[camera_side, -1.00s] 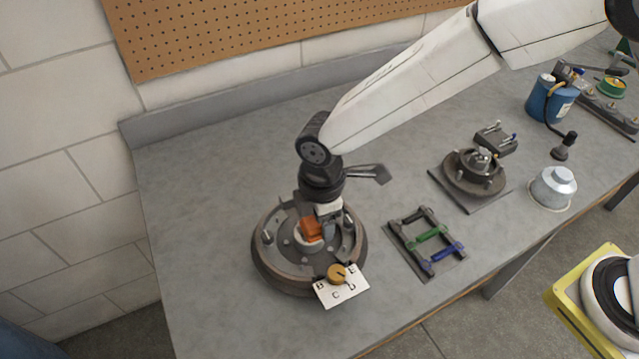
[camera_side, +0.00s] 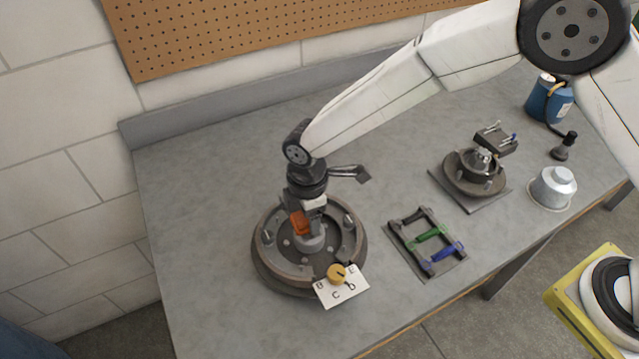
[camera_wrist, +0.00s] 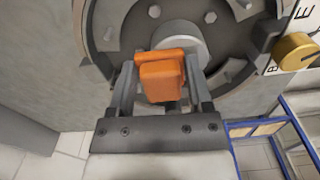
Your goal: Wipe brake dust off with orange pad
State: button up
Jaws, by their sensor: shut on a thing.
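The orange pad (camera_side: 300,222) is held in my gripper (camera_side: 300,215), over the left inner part of the round brake assembly (camera_side: 273,271). In the wrist view the orange pad (camera_wrist: 162,78) sits between the two fingers of my gripper (camera_wrist: 160,82). Behind it are the grey hub (camera_wrist: 183,40) and the backing plate with its curved shoes. I cannot tell whether the pad touches the plate. No brake dust can be made out as separate from the dark metal.
A lettered card (camera_side: 345,290) with a yellow knob (camera_side: 336,273) is at the drum's front edge. To the right are a rack of coloured bars (camera_side: 428,238), a hub on a plate (camera_side: 474,172), a silver cap (camera_side: 553,187) and a blue can (camera_side: 549,100). The bench's left side is clear.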

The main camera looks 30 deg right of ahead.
jog(key=shift+w, duration=0.55)
jog(key=shift+s, duration=3)
notch_tip(320, 180, up, 8)
